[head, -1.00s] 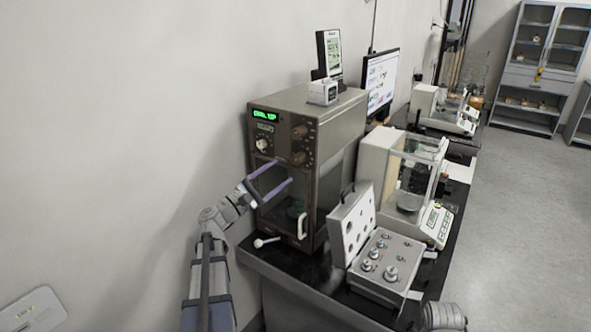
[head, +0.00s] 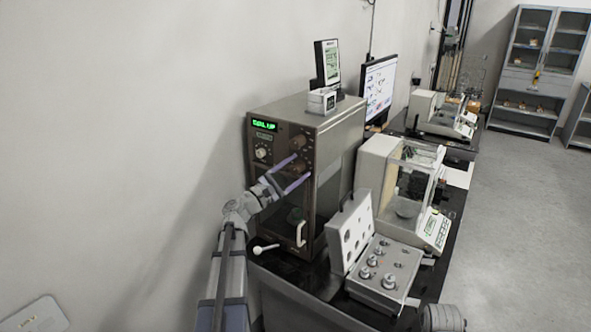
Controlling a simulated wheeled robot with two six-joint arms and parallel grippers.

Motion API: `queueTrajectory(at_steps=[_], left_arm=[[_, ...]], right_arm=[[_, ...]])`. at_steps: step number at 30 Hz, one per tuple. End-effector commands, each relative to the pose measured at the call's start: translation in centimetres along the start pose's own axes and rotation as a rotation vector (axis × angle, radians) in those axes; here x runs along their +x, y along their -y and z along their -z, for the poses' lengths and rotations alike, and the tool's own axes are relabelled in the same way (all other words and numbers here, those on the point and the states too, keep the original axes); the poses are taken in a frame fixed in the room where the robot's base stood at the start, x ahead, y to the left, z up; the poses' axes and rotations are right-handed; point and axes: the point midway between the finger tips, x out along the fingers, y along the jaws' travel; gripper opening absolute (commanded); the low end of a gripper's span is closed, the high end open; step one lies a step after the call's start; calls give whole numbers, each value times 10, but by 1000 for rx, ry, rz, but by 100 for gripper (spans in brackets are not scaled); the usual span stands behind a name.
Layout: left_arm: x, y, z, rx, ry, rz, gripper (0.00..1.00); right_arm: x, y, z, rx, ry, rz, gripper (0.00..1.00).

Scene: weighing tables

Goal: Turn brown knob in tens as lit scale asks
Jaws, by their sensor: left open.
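The lit scale is a tall brown cabinet balance (head: 335,138) with a green display (head: 264,125) that seems to read "DIAL UP". Its front panel has an upper brown knob (head: 299,142), a lower brown knob (head: 296,166) and a pale knob (head: 261,153) on the left. My left gripper (head: 301,166) is open, its two purple fingers pointing at the panel around the lower brown knob. Whether they touch it I cannot tell. My right gripper is not in view; a rounded grey part of my right arm shows at the bottom right edge.
An open weight case (head: 384,290) with several metal weights stands to the right on the black table. Behind it is a white glass-sided balance (head: 372,165). A white handle (head: 300,234) and a small lever (head: 264,248) stick out low on the brown scale.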

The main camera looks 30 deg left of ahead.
Motion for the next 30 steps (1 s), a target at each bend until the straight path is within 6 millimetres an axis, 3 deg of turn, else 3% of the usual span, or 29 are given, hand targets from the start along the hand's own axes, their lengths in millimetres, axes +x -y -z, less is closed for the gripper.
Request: queueTrajectory(at_steps=[3,21,30], left_arm=[[0,0,0,0,0,0,69],[0,0,0,0,-1,0,2],[0,0,0,10,-1,4,0]], right_arm=[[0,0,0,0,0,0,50],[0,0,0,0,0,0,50],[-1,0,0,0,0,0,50]])
